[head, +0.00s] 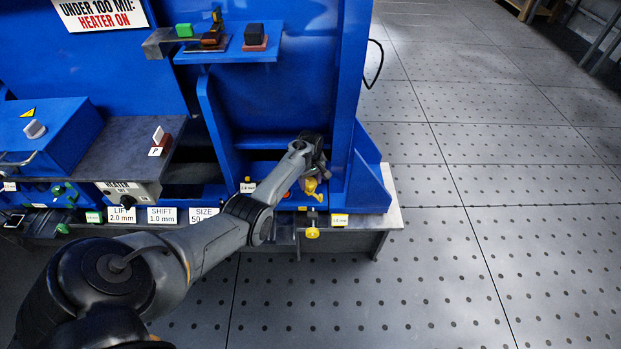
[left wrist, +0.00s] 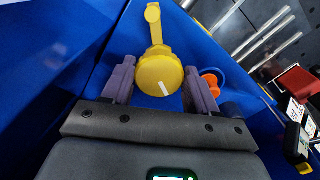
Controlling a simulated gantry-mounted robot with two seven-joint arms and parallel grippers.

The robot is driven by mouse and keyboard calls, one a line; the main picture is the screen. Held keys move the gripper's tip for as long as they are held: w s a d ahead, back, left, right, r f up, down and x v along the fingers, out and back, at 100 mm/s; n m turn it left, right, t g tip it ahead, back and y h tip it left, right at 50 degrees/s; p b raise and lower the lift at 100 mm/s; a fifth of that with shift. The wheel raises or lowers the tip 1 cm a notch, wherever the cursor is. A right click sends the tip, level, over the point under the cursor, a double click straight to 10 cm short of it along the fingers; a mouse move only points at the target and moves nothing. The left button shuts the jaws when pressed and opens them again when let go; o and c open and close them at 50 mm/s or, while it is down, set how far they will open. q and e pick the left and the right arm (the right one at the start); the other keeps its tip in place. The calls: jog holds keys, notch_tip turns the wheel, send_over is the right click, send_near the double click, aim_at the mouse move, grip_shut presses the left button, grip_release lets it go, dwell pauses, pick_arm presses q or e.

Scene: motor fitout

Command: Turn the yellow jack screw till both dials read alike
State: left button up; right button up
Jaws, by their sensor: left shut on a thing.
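I cannot make out the two dials or any readings in either view. My right gripper is not in view.
A second yellow knob (head: 312,232) hangs below the bench edge. A blue gusset (head: 370,180) stands right of my gripper. Labels such as a LIFT card (head: 122,215) line the front edge. The floor at right is clear.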

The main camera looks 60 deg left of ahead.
aim_at(310, 183)
pick_arm(q)
jog(key=o, duration=1.1)
jog(key=shift+c, duration=0.2)
notch_tip(310, 183, up, 11)
jog(key=p, duration=0.6)
jog(key=shift+p, duration=0.4)
jog(key=shift+f, duration=0.1)
